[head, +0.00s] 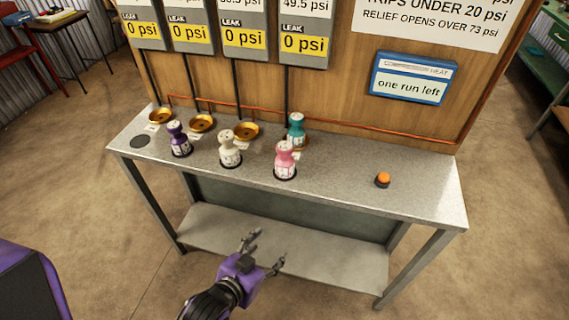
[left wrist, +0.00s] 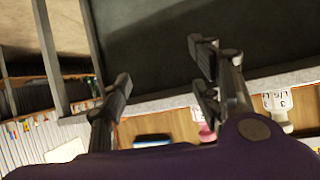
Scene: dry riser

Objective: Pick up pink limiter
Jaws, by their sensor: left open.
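The pink limiter (head: 285,160) stands upright on a dark round spot near the front edge of the grey bench (head: 335,188). My left gripper (head: 265,251) is open and empty, in front of the bench and below its top, apart from the limiter. In the left wrist view, the picture is upside down; the open fingers (left wrist: 160,68) show against the dark space under the bench. The pink limiter (left wrist: 207,132) shows there partly hidden behind one finger, with the white limiter (left wrist: 276,108) beside it. My right gripper is not in view.
A purple limiter (head: 179,139) and the white limiter (head: 229,150) stand left of the pink one. A teal limiter (head: 296,131) stands close behind it. Several brass seats (head: 201,123) line the back. An orange button (head: 382,179) sits right. A lower shelf (head: 300,246) lies beneath.

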